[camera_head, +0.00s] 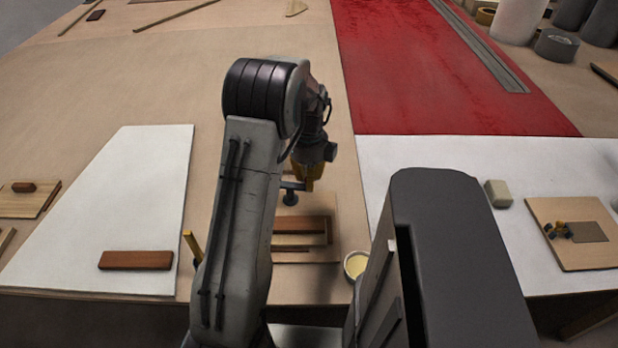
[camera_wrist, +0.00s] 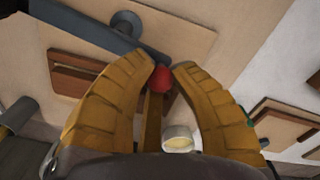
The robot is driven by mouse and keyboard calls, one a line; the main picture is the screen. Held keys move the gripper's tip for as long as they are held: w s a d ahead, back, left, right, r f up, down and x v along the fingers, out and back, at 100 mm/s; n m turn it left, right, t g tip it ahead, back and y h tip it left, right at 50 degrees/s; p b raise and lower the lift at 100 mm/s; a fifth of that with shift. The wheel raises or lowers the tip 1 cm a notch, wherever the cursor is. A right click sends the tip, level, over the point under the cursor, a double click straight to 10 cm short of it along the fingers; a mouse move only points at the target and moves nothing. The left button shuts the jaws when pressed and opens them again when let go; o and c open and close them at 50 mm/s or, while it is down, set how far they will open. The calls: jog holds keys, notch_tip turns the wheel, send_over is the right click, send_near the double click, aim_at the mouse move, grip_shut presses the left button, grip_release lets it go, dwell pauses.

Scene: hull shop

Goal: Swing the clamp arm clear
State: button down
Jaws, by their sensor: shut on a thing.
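The clamp arm is a blue-grey bar (camera_wrist: 88,30) running from the upper left to the fingertips in the wrist view. A red knob (camera_wrist: 160,80) sits at its near end. My gripper (camera_wrist: 164,70) has yellow fingers closed around this knob. A round grey pad (camera_wrist: 127,22) shows beside the bar, over a tan board. In the head view, my gripper (camera_head: 308,182) is over the same board, with the clamp arm (camera_head: 293,186) and its pad (camera_head: 290,199) just left of it. My arm hides part of this area.
Brown wooden strips (camera_head: 300,226) lie on the tan board (camera_head: 325,256) below the clamp. A small pot (camera_head: 356,265) stands at its right. The bench behind is mostly clear.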

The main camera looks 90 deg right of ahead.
jog(key=shift+a+f, duration=0.1)
jog(key=c, duration=1.1)
grip_release()
jog(key=shift+o, duration=0.2)
notch_tip(320, 180, up, 12)
